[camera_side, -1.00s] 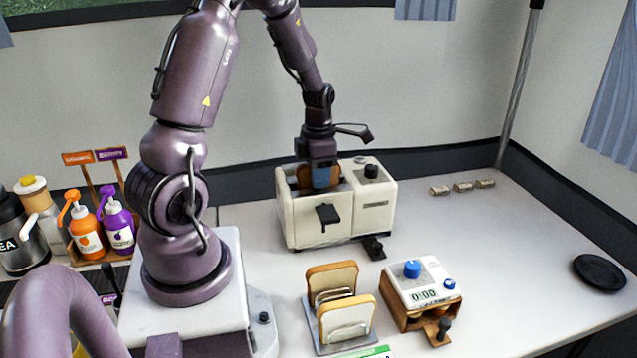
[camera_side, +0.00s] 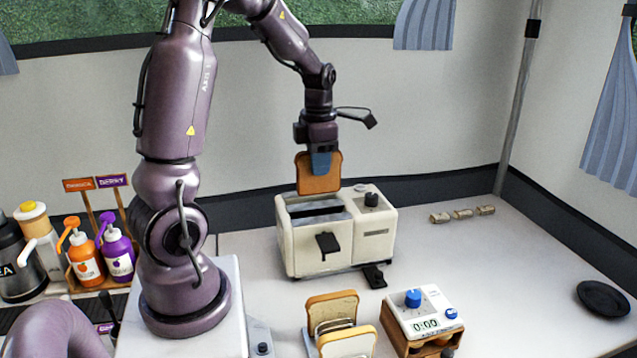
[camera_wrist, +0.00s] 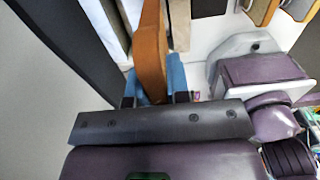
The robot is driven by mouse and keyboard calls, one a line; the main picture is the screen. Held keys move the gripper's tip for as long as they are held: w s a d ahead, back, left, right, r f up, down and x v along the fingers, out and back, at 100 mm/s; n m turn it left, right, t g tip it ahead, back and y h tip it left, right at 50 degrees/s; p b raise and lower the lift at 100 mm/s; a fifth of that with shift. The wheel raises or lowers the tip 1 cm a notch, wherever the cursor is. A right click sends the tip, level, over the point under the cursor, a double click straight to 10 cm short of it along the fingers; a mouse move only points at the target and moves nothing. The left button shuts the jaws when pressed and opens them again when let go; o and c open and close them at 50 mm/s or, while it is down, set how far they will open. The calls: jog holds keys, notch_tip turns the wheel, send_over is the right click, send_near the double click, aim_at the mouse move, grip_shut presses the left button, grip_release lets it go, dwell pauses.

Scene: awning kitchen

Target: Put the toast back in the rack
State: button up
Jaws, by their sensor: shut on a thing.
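My gripper (camera_side: 320,163) is shut on a slice of browned toast (camera_side: 318,182), held upright just above the cream toaster (camera_side: 355,243). In the wrist view the toast (camera_wrist: 151,48) stands edge-on between the blue fingertips of my gripper (camera_wrist: 153,85). The toaster's slot beneath it is dark and looks empty. The rack (camera_side: 318,345) is on the counter in front of the toaster, cut by the lower frame edge. It holds two pale-faced slices, a rear one (camera_side: 332,308) and a front one (camera_side: 347,343).
A white timer (camera_side: 423,311) reading 0:00 sits on a wooden stand right of the rack. A black plate (camera_side: 604,299) lies far right. Orange (camera_side: 85,258) and purple (camera_side: 118,250) pump bottles stand left. The right counter is mostly clear.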

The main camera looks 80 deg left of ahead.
notch_tip(320, 180, up, 6)
jog(key=shift+d+r, duration=0.1)
jog(key=s+d+m, duration=0.3)
jog(key=d+m, duration=2.1)
jog(key=m, duration=1.2)
jog(key=f, duration=2.4)
jog(key=shift+w+a+f, duration=0.1)
jog(key=shift+w+f, duration=0.1)
jog(key=shift+f, duration=0.15)
jog(key=o, duration=1)
jog(key=shift+o, duration=0.2)
